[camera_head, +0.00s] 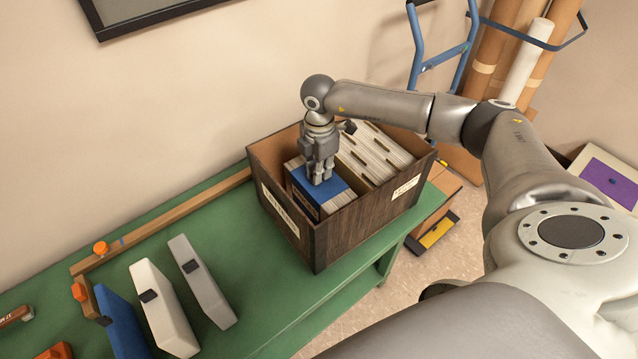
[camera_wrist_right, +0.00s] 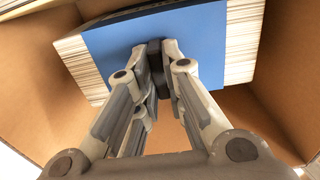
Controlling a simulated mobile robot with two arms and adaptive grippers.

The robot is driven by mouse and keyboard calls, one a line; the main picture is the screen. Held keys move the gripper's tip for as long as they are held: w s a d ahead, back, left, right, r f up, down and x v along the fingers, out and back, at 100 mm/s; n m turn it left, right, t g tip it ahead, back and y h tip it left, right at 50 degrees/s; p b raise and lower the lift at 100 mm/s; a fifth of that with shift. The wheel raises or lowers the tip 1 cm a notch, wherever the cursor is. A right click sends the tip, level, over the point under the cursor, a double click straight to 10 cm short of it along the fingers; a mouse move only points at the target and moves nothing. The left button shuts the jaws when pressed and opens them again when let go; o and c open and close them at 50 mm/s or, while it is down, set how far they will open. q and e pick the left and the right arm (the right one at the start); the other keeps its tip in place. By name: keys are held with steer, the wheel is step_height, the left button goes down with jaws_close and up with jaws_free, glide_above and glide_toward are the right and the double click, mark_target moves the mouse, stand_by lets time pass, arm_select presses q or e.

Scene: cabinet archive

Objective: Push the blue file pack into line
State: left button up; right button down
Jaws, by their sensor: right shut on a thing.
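A blue file pack (camera_head: 341,187) with pale paper edges sits inside a dark wooden crate (camera_head: 335,238), at its near left side. It also shows in the wrist view (camera_wrist_right: 205,45), where its blue face lies under my fingertips. My right gripper (camera_head: 320,180) points down into the crate, its fingers together at the pack. In the wrist view my right gripper (camera_wrist_right: 155,52) is shut on a small dark part at the pack's blue face, partly hidden by the fingers. My left gripper is not in view.
Several pale file packs (camera_head: 375,150) stand in the crate behind the blue one. The crate rests on a green bench (camera_head: 225,255). Blue (camera_head: 120,325), white (camera_head: 163,308) and grey (camera_head: 202,282) slabs stand left of it. A wooden rail (camera_head: 165,225) runs along the wall.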

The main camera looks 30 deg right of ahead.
steer(key=shift+w+d+b, duration=0.1)
steer(key=shift+d+b, duration=0.2)
steer(key=shift+d, duration=1.5)
steer(key=shift+f, duration=0.1)
steer(key=c, duration=1.4)
jaws_free()
steer(key=shift+c, duration=0.2)
steer(key=shift+f, duration=0.1)
steer(key=shift+c, duration=0.4)
